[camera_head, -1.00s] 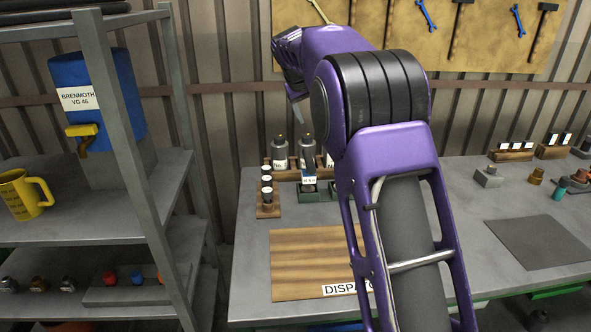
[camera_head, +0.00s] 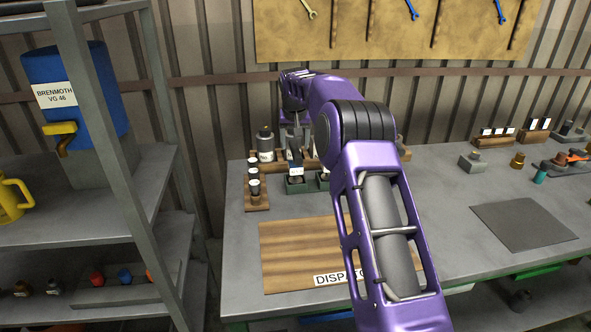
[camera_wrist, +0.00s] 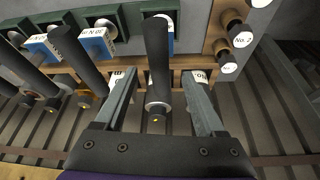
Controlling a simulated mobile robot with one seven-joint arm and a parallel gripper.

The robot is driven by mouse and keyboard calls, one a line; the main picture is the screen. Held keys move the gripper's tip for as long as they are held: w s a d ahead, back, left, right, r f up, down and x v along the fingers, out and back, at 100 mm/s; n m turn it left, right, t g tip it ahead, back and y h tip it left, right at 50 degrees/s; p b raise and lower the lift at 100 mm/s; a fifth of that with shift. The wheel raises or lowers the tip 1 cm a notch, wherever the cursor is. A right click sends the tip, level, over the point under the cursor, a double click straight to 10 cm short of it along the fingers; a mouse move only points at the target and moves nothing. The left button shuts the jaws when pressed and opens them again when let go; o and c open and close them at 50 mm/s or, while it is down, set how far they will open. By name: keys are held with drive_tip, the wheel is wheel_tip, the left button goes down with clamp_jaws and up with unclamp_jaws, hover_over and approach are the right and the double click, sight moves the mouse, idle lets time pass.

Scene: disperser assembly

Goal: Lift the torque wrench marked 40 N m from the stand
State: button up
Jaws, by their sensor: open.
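Several dark-handled torque wrenches stand upright in a green stand (camera_head: 296,188), which also shows at the top of the wrist view (camera_wrist: 132,12). My gripper (camera_wrist: 158,76) is open, with one finger on each side of the handle of the end wrench (camera_wrist: 157,50). I see gaps between fingers and handle. This wrench (camera_head: 294,157) is leftmost in the head view; its blue-and-white tag is too small or cut off to read. The neighbouring wrench (camera_wrist: 82,55) has a tag (camera_wrist: 95,35) with an upside-down "N m" marking, its number unclear. My arm hides part of the stand.
A wooden rack of capped vials (camera_head: 256,190) is close left of the stand. A grey bottle (camera_head: 265,145) stands in a wooden rack behind. The DISPATCH board (camera_head: 305,255) in front is clear. The wall is close behind.

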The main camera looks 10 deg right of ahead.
sight(296, 149)
drive_tip(key=x, duration=0.5)
drive_tip(key=shift+s+d+f, duration=0.1)
drive_tip(key=shift+s+f, duration=0.2)
drive_tip(key=shift+f, duration=0.2)
clamp_jaws()
drive_tip(key=shift+r, duration=0.15)
idle(0.9)
